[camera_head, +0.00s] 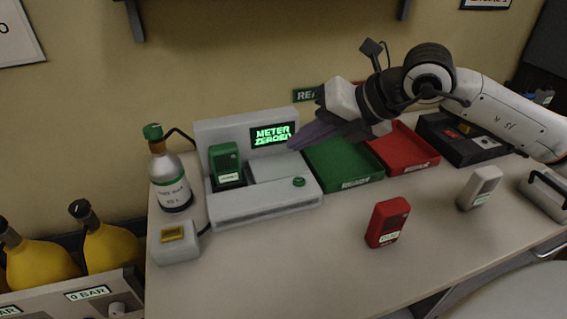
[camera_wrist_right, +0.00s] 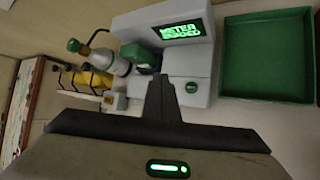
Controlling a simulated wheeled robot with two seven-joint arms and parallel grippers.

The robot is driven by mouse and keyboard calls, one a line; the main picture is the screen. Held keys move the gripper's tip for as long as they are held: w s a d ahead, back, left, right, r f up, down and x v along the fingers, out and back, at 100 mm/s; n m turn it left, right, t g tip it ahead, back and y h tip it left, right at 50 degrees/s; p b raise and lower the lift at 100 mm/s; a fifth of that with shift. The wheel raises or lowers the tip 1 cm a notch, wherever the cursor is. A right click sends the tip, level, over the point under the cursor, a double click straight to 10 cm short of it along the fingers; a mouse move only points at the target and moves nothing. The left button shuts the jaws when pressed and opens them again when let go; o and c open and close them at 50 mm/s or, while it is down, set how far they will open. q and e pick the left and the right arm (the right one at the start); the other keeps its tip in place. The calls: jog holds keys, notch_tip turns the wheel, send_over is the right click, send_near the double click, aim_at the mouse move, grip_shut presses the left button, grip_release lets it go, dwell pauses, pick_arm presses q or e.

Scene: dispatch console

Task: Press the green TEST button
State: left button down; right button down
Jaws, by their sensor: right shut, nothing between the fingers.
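The green button (camera_head: 299,182) sits on the right part of the grey console's (camera_head: 262,209) low front ledge. In the right wrist view the button (camera_wrist_right: 191,87) shows just right of my fingertips. My right gripper (camera_head: 296,144) is shut and empty, held above the console's right side, with its tips apart from the button in the head view. In the wrist view its closed fingers (camera_wrist_right: 160,88) point toward the console. A green handheld meter (camera_head: 225,161) stands in the console's left slot. The console screen (camera_head: 272,134) reads "METER ZEROED". My left gripper is out of view.
A gas bottle (camera_head: 172,186) with a green cap stands left of the console. A green tray (camera_head: 343,178) and a red tray (camera_head: 425,160) lie to the right. A red meter (camera_head: 387,222) and a white meter (camera_head: 480,187) stand on the desk; its front is mostly clear.

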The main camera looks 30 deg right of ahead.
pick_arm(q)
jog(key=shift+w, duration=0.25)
pick_arm(e)
jog(key=shift+w+d+r+h, duration=0.2)
jog(key=shift+d+r+h, duration=0.05)
jog(key=shift+d, duration=0.2)
jog(key=shift+w+d+r+h, duration=0.2)
jog(key=shift+d+r+h, duration=0.05)
jog(key=shift+d, duration=0.2)
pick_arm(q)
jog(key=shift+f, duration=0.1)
pick_arm(e)
jog(key=shift+f, duration=0.15)
